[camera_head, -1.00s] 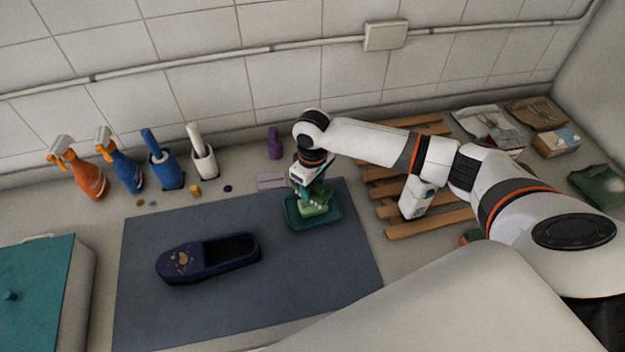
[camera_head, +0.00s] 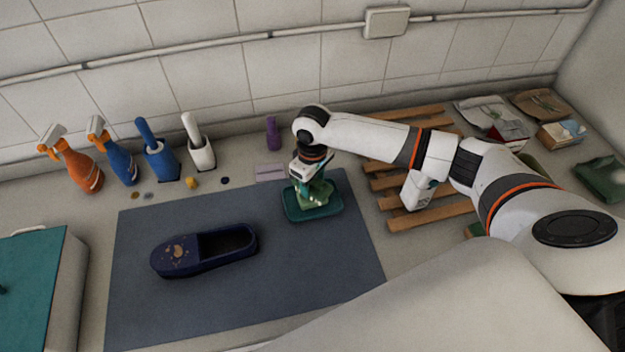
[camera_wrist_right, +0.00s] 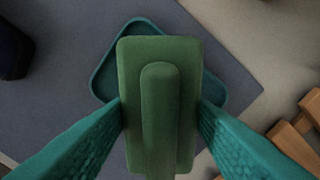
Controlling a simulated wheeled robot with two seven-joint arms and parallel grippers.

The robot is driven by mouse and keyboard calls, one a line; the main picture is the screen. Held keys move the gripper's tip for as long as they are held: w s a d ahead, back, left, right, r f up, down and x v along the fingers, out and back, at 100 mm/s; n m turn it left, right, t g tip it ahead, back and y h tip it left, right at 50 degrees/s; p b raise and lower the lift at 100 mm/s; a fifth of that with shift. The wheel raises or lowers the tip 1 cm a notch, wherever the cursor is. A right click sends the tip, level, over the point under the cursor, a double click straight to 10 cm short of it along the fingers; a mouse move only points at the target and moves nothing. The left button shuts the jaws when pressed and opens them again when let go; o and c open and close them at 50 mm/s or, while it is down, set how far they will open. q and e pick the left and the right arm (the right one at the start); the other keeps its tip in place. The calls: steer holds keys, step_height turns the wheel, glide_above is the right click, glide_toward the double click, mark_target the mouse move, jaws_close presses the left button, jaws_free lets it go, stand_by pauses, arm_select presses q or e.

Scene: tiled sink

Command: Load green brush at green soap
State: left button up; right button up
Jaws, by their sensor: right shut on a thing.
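The green brush (camera_wrist_right: 160,100), a flat block with a raised handle ridge, is between the two teal fingers of my right gripper (camera_wrist_right: 160,118), which is shut on it. In the head view my right gripper (camera_head: 312,192) points down over a teal tray (camera_head: 298,215) on the grey-blue mat. A light green piece, seemingly the green soap (camera_head: 318,201), shows below the fingers at the tray; the gripper partly hides it. In the wrist view the brush covers the middle of the tray (camera_wrist_right: 103,80), so I cannot tell whether brush and soap touch. My left gripper is not in view.
A dark blue slipper (camera_head: 205,250) lies on the mat (camera_head: 250,305). Spray bottles (camera_head: 80,170) and brush holders (camera_head: 162,165) line the wall. A wooden slatted rack (camera_head: 440,215) is at right, under my arm. A teal-lidded box (camera_head: 30,285) stands at left.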

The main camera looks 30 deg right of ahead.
steer(key=shift+f, duration=0.5)
stand_by(0.4)
steer(key=shift+s+f+p, duration=0.1)
steer(key=shift+p, duration=0.2)
stand_by(2.0)
step_height(320, 180, up, 3)
steer(key=p, duration=0.3)
steer(key=shift+r+p, duration=0.45)
steer(key=shift+r, duration=1.65)
